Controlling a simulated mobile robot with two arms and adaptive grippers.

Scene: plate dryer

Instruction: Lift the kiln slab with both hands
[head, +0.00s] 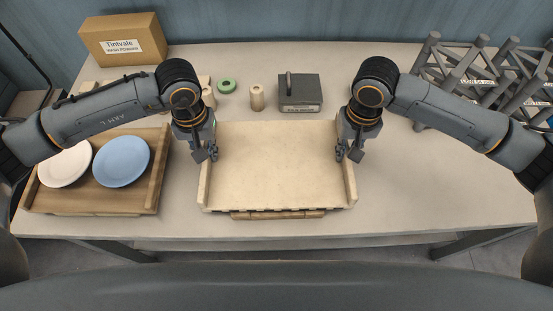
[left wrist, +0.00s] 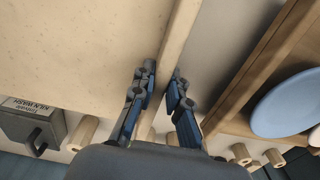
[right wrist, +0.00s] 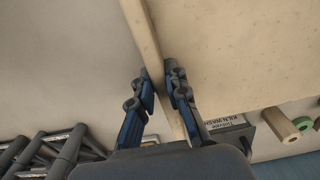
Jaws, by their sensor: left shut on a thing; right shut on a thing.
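The kiln slab (head: 278,165) is a wide, pale tan board with raised side rims, in the middle of the table. It looks level. My left gripper (head: 212,153) is shut on its left rim; the left wrist view shows the fingers (left wrist: 163,72) on both sides of that rim. My right gripper (head: 342,153) is shut on its right rim, and the right wrist view shows its fingers (right wrist: 158,72) on both sides too. A wooden piece (head: 278,215) shows under the slab's front edge. I cannot tell whether the slab touches it.
A wooden tray (head: 95,203) with a white plate (head: 64,166) and a blue plate (head: 121,161) is at left. A grey kiln wash box (head: 300,93), a peg (head: 257,98) and a green ring (head: 226,86) lie behind. Grey racks (head: 470,75) stand back right. The table's right front is clear.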

